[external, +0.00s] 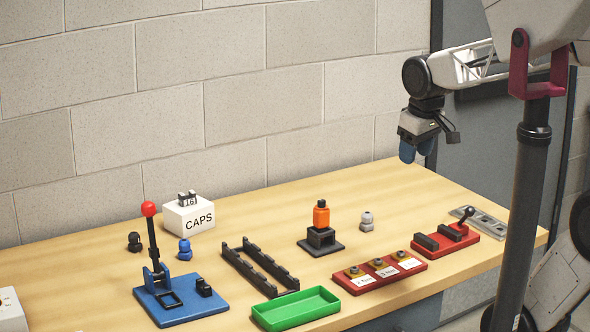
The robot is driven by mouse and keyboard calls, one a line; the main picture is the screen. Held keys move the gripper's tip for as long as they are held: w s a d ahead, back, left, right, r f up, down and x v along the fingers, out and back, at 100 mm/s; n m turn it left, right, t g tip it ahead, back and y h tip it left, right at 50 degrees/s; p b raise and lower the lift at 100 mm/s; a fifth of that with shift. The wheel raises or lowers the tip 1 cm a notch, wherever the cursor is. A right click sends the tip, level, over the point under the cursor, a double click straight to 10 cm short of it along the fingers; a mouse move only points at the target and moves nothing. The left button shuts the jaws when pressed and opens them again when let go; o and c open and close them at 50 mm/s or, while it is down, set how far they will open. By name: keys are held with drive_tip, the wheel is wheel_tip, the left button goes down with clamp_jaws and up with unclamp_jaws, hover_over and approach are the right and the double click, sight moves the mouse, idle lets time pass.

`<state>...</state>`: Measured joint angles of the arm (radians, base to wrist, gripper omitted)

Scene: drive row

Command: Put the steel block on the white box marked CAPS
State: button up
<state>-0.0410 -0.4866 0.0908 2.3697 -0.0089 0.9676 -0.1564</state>
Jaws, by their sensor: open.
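The white box marked CAPS (183,220) stands at the back left of the table, by the wall. A small grey, metal-looking block (187,199) marked 16, with dark upper parts, rests on top of the box. It looks like the steel block, though it is too small to be sure. My gripper (415,151) has blue fingertips and hangs high above the back right of the table, far to the right of the box. It is open, with nothing seen between its fingers, and touches nothing.
A blue base with a red-knobbed lever (152,240) stands in front of the box, with dark and blue knobs nearby. Black rails (260,268), a green tray (296,308), an orange-topped black stand (321,238), a grey knob (366,221) and red fixtures (378,272) spread rightward.

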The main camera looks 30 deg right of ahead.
drive_tip(key=s+d+f+m, duration=0.1)
drive_tip(key=s+f, duration=0.3)
drive_tip(key=s, duration=0.5)
drive_tip(key=shift+d+m, duration=0.4)
drive_tip(key=shift+m, duration=0.4)
